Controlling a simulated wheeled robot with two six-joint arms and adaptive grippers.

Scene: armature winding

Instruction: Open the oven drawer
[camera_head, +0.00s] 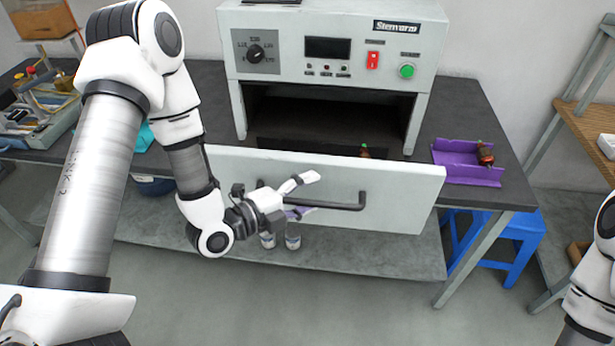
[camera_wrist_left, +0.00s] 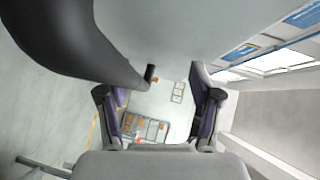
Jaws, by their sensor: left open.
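The oven (camera_head: 335,15) stands on the dark workbench. Its white drawer front (camera_head: 405,190) is pulled out toward me, leaving a gap below the oven body. A dark bar handle (camera_head: 340,206) runs across the front; a thick dark curved bar, apparently this handle (camera_wrist_left: 75,45), also crosses the upper left of the left wrist view. My left gripper (camera_head: 306,194) is open at the left part of the handle, its fingers pointing right. Its fingers (camera_wrist_left: 158,110) are apart with nothing gripped; I cannot tell whether they touch the handle. My right gripper is not in view.
A reddish-brown part (camera_head: 365,151) shows behind the drawer front. A purple holder (camera_head: 470,180) with a similar part (camera_head: 485,153) sits right on the bench. A toolbox (camera_head: 40,110) is at left. A blue stool (camera_head: 515,240) stands below right. The floor in front is clear.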

